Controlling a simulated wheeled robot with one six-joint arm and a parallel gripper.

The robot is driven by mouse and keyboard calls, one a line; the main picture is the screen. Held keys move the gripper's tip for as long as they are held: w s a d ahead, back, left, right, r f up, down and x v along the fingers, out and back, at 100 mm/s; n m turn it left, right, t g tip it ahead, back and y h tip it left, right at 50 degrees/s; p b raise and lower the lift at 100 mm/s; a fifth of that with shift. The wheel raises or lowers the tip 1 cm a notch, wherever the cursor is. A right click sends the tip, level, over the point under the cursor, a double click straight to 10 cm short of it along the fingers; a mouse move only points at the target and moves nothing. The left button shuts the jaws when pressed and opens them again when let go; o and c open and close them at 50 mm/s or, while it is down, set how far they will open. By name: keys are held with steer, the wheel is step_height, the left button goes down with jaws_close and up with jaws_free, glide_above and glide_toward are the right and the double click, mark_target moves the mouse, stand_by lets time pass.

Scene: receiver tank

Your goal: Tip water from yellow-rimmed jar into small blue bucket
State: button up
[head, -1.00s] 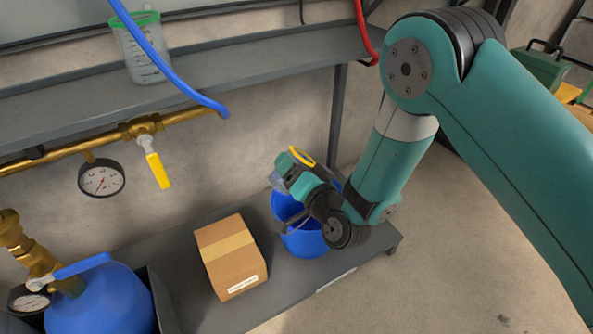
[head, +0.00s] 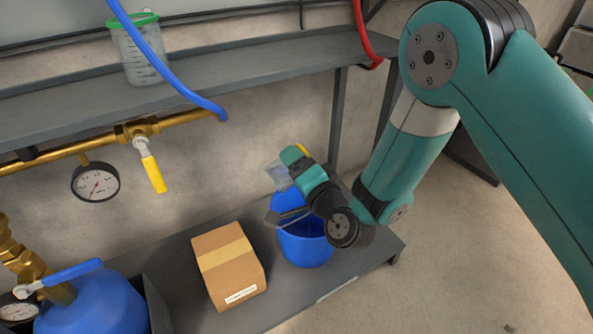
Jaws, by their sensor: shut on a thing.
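The yellow-rimmed jar (head: 277,172) is clear and mostly hidden behind my gripper (head: 288,166). Its yellow rim (head: 303,149) shows only as a small piece at the upper right, and the jar looks tilted. My gripper is shut on the jar; its fingertips are largely hidden. The jar is above and behind the small blue bucket (head: 305,250). The bucket stands upright on the lower shelf (head: 355,264), its opening partly covered by my wrist. I cannot see any water in the jar or bucket.
A cardboard box (head: 228,268) stands just left of the bucket. A green-rimmed jar (head: 138,55) stands on the upper shelf (head: 250,72), behind a blue hose (head: 165,68). A brass pipe with gauge (head: 96,182) and yellow-handled valve, and a blue tank (head: 95,305), are at left.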

steer(key=shift+r+m, duration=0.15)
steer(key=shift+m, duration=0.45)
steer(key=shift+w+d+r+m+b, duration=0.15)
steer(key=shift+d+m+b, duration=0.1)
steer(key=shift+m+b, duration=0.3)
steer(key=shift+r+m, duration=0.25)
steer(key=shift+m, duration=0.4)
steer(key=shift+w+d+r+m, duration=0.15)
steer(key=shift+d+r+m, duration=0.05)
steer(key=shift+m, duration=0.7)
